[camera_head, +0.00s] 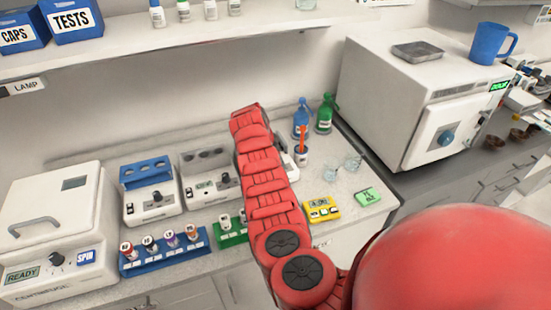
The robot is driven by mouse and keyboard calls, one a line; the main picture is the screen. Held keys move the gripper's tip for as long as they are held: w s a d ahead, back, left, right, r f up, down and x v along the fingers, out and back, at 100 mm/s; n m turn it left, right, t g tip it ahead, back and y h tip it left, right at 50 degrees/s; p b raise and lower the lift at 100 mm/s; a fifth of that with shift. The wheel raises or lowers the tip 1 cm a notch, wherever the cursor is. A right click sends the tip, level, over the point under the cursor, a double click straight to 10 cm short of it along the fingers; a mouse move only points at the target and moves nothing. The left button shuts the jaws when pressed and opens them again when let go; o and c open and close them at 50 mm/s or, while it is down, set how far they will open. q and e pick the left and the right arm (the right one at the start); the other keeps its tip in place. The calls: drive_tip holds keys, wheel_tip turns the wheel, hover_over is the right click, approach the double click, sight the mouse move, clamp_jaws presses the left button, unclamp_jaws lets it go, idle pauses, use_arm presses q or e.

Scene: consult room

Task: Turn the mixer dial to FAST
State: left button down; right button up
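A red arm of mine comes in from the lower right and reaches up over the middle of the counter. No gripper fingers show, so I cannot see whether a hand is open or shut. Two small white devices stand on the counter: one with a blue top (148,187) and a dark knob, one with round wells (210,176), a small display and a dark knob. A white device (289,160) right of them is mostly hidden behind my arm. No mixer label or FAST mark is readable, so I cannot tell which is the mixer.
A centrifuge (60,230) stands left. Blue (165,256) and green (232,238) racks line the front edge. Spray bottles (302,118), beakers (352,162), a yellow timer (322,208) and a green box (369,196) lie right of my arm. A large white oven (385,100) stands right.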

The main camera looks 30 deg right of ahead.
drive_tip(key=shift+s, duration=0.1)
clamp_jaws()
idle(0.3)
